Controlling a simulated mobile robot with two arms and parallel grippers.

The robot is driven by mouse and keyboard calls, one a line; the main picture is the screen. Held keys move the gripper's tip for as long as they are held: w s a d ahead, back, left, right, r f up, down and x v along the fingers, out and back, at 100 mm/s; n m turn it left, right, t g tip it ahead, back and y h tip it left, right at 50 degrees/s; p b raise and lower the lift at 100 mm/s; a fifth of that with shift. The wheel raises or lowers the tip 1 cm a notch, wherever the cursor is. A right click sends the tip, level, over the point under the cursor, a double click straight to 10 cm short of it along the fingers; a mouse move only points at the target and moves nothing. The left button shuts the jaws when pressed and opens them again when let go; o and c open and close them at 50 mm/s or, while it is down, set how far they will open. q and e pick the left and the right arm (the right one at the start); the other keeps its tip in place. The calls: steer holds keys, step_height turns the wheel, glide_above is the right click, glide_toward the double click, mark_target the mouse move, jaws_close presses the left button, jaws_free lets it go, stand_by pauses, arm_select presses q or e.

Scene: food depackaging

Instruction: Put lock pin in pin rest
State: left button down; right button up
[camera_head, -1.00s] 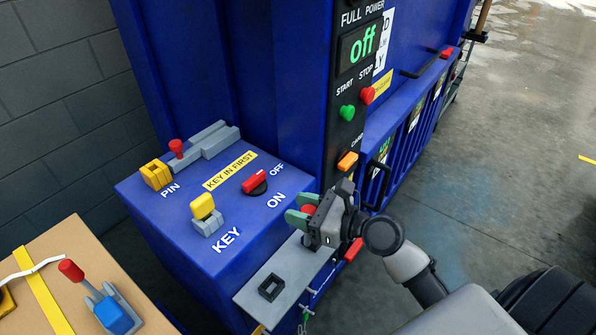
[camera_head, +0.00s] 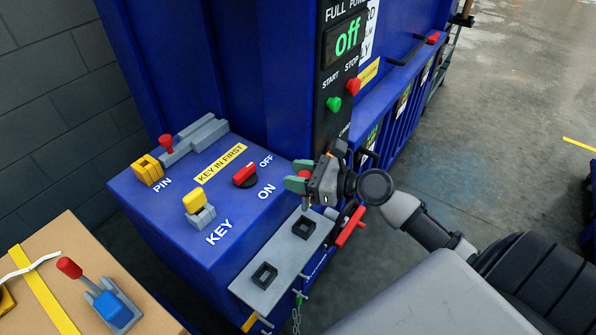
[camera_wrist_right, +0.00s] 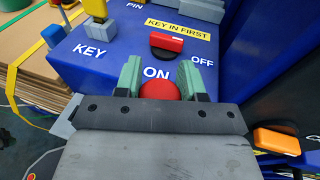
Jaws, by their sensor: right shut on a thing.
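My right gripper (camera_head: 301,178) is shut on a red-headed lock pin (camera_head: 304,174). The pin's head also shows between the green fingers in the right wrist view (camera_wrist_right: 158,90). A thin grey shaft appears to hang below the fingers, above the far square socket (camera_head: 303,227) of a grey shelf (camera_head: 284,251). I cannot tell if its tip touches the socket. A second square socket (camera_head: 264,276) on the shelf is empty. Another red-headed pin (camera_head: 166,143) stands at the grey bolt by the PIN label. My left gripper is not in view.
The blue panel carries a yellow block (camera_head: 148,170), a yellow key (camera_head: 198,203) and a red switch (camera_head: 245,174). A cardboard box (camera_head: 60,245) with a red-knobbed blue clamp (camera_head: 112,308) stands at lower left. A red handle (camera_head: 350,226) lies right of the shelf.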

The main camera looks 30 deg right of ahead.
steer(key=shift+f+b, duration=1.4)
steer(key=shift+f, duration=1.1)
steer(key=shift+p, duration=0.95)
steer(key=shift+f+b, duration=1.45)
steer(key=shift+f, duration=0.65)
steer(key=o, duration=1.1)
steer(key=shift+c, duration=0.2)
steer(key=b+v, duration=0.2)
steer(key=v, duration=0.9)
steer(key=shift+b, duration=0.4)
steer(key=shift+w, duration=0.1)
